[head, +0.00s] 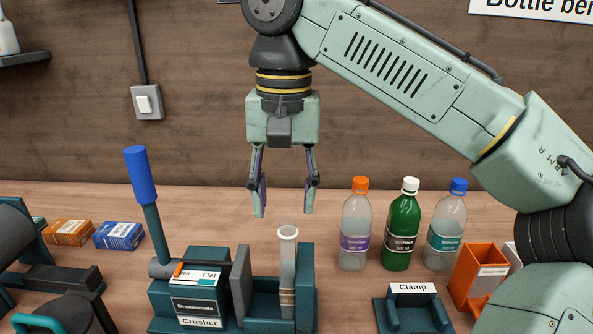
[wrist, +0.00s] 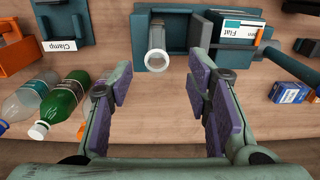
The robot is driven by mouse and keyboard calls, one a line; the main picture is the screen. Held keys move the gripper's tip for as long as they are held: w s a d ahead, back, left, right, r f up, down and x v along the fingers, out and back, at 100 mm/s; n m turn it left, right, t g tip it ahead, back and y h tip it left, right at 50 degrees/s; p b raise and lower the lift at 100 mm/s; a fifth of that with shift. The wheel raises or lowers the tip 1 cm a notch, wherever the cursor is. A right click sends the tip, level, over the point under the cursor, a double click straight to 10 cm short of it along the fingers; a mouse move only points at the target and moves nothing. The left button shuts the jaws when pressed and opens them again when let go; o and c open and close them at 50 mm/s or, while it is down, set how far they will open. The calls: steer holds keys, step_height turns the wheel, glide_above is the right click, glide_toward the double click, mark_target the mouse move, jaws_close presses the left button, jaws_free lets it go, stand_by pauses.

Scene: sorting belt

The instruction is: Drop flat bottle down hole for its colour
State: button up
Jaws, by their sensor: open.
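A clear, capless bottle (head: 288,265) stands upright in the crusher (head: 190,300). It looks narrow and pressed, with a pale ring at its open mouth. In the wrist view its mouth (wrist: 157,60) faces the camera between the fingers. My gripper (head: 284,208) hangs pointing down above the bottle, open and empty, with purple pads; the wrist view shows both fingers (wrist: 160,85) apart. The crusher's blue-handled lever (head: 140,175) stands up at its left, beside a label reading "Flat". No hole for dropping bottles can be clearly made out.
Three capped bottles stand at the right: orange-capped (head: 356,225), green with white cap (head: 403,225), blue-capped (head: 447,225). A clamp (head: 412,312) and an orange bin (head: 480,272) are at the right. Orange (head: 67,232) and blue (head: 118,236) boxes lie at the left.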

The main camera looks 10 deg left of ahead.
mark_target(287, 251)
steer(key=shift+d, duration=0.25)
steer(key=shift+s+f, duration=0.1)
steer(key=shift+f, duration=0.3)
step_height(287, 251, down, 10)
steer(key=shift+r, duration=0.15)
steer(key=shift+a, duration=0.1)
jaws_close()
steer(key=shift+r+p, duration=0.2)
steer(key=shift+p, duration=0.15)
